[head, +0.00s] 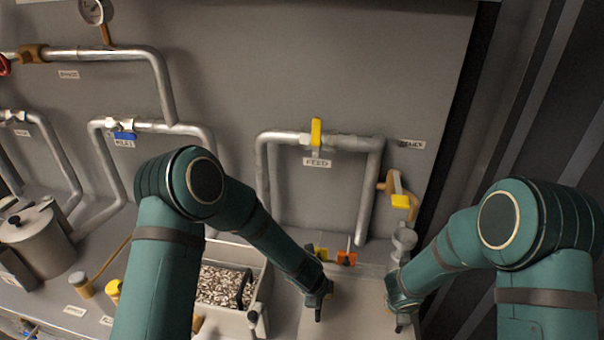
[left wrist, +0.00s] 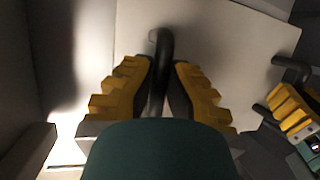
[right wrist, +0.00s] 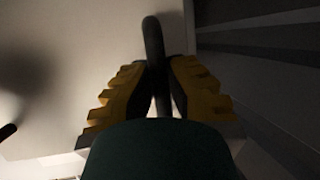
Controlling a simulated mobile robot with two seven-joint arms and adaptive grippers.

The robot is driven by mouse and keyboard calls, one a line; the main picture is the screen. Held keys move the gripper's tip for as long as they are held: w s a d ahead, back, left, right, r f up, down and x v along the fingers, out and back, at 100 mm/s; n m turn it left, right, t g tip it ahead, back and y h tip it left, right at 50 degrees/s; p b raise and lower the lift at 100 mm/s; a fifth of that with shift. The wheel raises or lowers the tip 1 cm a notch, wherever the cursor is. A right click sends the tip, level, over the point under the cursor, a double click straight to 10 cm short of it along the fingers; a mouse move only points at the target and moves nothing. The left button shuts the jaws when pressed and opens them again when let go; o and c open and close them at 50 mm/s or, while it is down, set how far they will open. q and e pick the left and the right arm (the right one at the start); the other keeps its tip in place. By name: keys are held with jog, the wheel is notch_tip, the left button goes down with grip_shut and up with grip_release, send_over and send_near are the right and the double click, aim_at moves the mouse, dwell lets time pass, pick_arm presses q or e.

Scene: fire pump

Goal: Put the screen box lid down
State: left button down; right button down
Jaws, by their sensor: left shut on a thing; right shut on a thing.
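The lid is a flat light-grey plate (head: 345,312) between my two grippers at the bottom of the head view. It fills much of the left wrist view (left wrist: 215,45) and the right wrist view (right wrist: 90,50). My left gripper (head: 318,306) is shut on one black handle (left wrist: 160,60) of the lid. My right gripper (head: 400,318) is shut on the other black handle (right wrist: 153,45). An open grey box (head: 262,283) with brownish-white bits in it stands just left of the lid. I cannot tell whether the lid rests on anything; its underside is hidden.
Pipes (head: 320,140) with a yellow valve handle (head: 316,132) rise behind the lid. Orange pieces (head: 346,258) and a grey fitting (head: 404,238) stand close behind it. A metal pot (head: 38,240) is far left. A dark wall (head: 500,120) bounds the right.

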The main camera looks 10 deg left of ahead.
pick_arm(q)
jog(key=shift+r, duration=0.3)
pick_arm(e)
jog(key=shift+r, duration=0.25)
